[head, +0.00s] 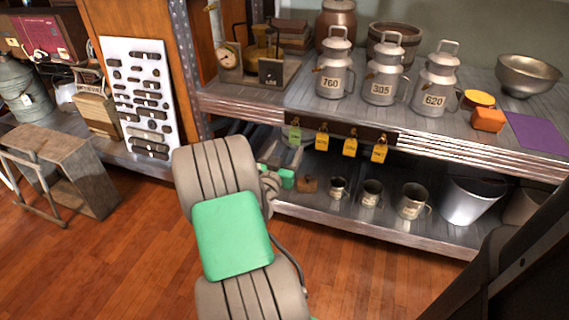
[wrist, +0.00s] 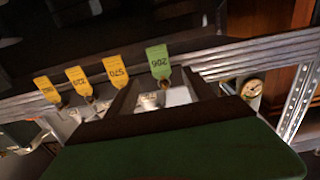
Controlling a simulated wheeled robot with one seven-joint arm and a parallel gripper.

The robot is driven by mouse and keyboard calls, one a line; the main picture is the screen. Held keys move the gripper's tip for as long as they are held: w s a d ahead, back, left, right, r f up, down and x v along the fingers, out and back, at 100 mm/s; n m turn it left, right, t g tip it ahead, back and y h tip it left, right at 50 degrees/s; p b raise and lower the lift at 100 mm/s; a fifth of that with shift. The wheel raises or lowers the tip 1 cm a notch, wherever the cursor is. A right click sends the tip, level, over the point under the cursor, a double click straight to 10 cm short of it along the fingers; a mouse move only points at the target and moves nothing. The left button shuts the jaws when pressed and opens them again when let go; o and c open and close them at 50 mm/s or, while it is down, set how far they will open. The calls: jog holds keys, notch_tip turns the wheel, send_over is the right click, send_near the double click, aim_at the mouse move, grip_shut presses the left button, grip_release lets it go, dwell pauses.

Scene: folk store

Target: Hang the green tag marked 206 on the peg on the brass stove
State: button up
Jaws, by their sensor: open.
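The green tag marked 206 (wrist: 159,63) hangs at the end of a row of tags in the wrist view. In the head view the green tag (head: 295,134) hangs at the left end of a dark rail on the shelf front. My gripper (wrist: 162,80) is open, its two fingers pointing toward the green tag with a gap between them. The tag appears in line with that gap; I cannot tell whether the fingers touch it. The brass stove (head: 262,49) stands on the upper shelf, left of the milk cans. I cannot make out its peg clearly.
Several yellow tags (head: 350,147) hang along the dark rail (head: 340,131), one close beside the green tag. Milk cans (head: 382,88) stand above. Mugs (head: 371,192) and a bucket (head: 468,201) stand on the lower shelf. A dial gauge (head: 227,57) is left of the stove.

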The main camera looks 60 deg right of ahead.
aim_at(295, 134)
jog(key=d, duration=0.4)
jog(key=w+d, duration=0.1)
jog(key=d, duration=0.1)
jog(key=shift+d, duration=0.2)
jog(key=shift+r, duration=0.15)
grip_shut()
